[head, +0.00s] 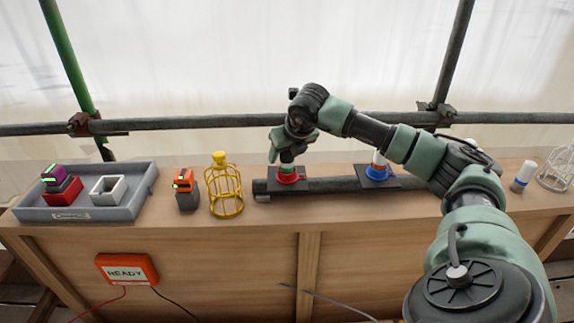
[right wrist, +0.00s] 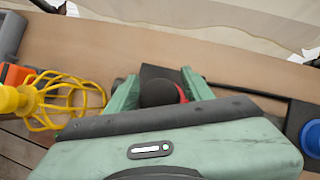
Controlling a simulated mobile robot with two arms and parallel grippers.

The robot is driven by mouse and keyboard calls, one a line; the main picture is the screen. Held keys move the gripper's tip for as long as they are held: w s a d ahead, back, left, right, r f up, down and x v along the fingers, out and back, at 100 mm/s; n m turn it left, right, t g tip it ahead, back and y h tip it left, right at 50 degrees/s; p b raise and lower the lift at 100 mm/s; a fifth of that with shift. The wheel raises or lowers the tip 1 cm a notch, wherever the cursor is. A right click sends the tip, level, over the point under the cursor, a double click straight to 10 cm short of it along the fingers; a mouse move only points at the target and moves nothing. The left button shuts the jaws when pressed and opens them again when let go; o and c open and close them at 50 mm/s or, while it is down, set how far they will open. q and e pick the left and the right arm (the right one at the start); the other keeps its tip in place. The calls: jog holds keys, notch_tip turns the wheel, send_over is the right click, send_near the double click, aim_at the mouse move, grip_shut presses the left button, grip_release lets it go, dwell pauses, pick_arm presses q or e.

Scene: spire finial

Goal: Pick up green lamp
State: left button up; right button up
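A lamp-like piece with a small green band (head: 287,169) and white parts sits in a red ring base (head: 288,177) on a dark plate on the bench; it looks like the green lamp. My right gripper (head: 285,156) is directly over it, pointing down, and hides its upper part. In the right wrist view the two green fingers (right wrist: 160,88) stand apart on either side of a dark round top (right wrist: 158,93), with some red showing beside it. I cannot tell whether the fingers touch it. My left gripper is not in view.
A blue-ringed white lamp (head: 377,168) stands right on another dark plate. A yellow wire cage (head: 224,190) and an orange-and-grey device (head: 186,189) are left. A grey tray (head: 112,202) holds several items.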

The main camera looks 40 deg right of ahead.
grip_shut()
jog(key=shift+r, duration=0.15)
